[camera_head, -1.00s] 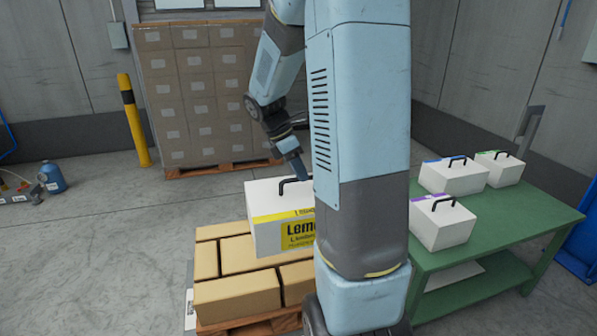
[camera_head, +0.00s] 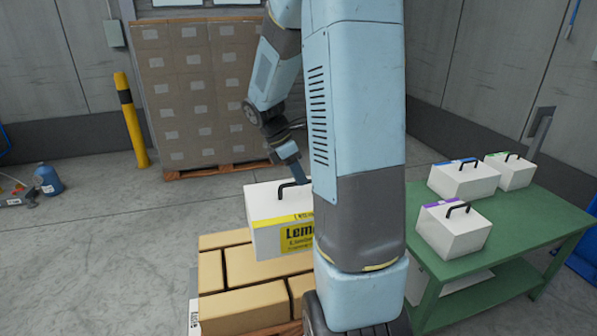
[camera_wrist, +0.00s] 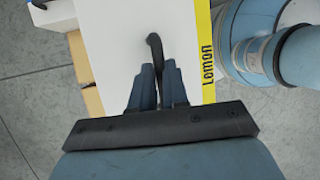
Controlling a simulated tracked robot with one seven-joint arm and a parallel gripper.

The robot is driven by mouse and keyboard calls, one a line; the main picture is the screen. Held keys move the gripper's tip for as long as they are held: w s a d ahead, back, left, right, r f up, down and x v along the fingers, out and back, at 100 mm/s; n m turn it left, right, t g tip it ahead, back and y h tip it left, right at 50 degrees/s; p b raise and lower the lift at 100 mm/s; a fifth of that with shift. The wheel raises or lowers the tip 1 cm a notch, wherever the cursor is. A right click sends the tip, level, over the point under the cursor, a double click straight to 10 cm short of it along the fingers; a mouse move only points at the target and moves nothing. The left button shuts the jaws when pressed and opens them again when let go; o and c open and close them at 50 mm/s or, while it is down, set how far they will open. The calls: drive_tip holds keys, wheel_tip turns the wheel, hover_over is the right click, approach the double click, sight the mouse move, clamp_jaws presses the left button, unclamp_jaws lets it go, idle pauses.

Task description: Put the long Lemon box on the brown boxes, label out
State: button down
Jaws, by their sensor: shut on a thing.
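The Lemon box (camera_head: 274,208) is white with a yellow band and a yellow Lemon label that faces the head camera. My arm hides its right end. In the wrist view the box (camera_wrist: 115,45) lies under my gripper (camera_wrist: 160,78), whose fingers are shut on its black handle (camera_wrist: 154,45). In the head view my gripper (camera_head: 294,178) is at the top of the box, partly hidden by my arm. The brown boxes (camera_head: 247,305) sit in a layer on a wooden pallet below. The Lemon box is over their right part; I cannot tell whether it touches them.
A green table (camera_head: 520,225) at the right bears white handled boxes with a purple (camera_head: 455,232), a blue (camera_head: 465,182) and a green (camera_head: 510,172) band. A tall pallet stack (camera_head: 195,100) and a yellow post (camera_head: 131,120) stand behind.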

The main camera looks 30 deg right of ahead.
sight(301, 195)
idle(0.4)
drive_tip(key=shift+f, duration=2.7)
drive_tip(key=shift+g, duration=0.3)
drive_tip(key=shift+w+d+f, duration=0.15)
drive_tip(key=shift+f, duration=3.3)
drive_tip(key=shift+w+d+f, duration=0.1)
drive_tip(key=shift+f, duration=3.75)
drive_tip(key=c, duration=1.1)
unclamp_jaws()
drive_tip(key=shift+o, duration=0.2)
drive_tip(key=v, duration=1.3)
drive_tip(key=shift+w+r, duration=0.1)
drive_tip(key=shift+r, duration=0.3)
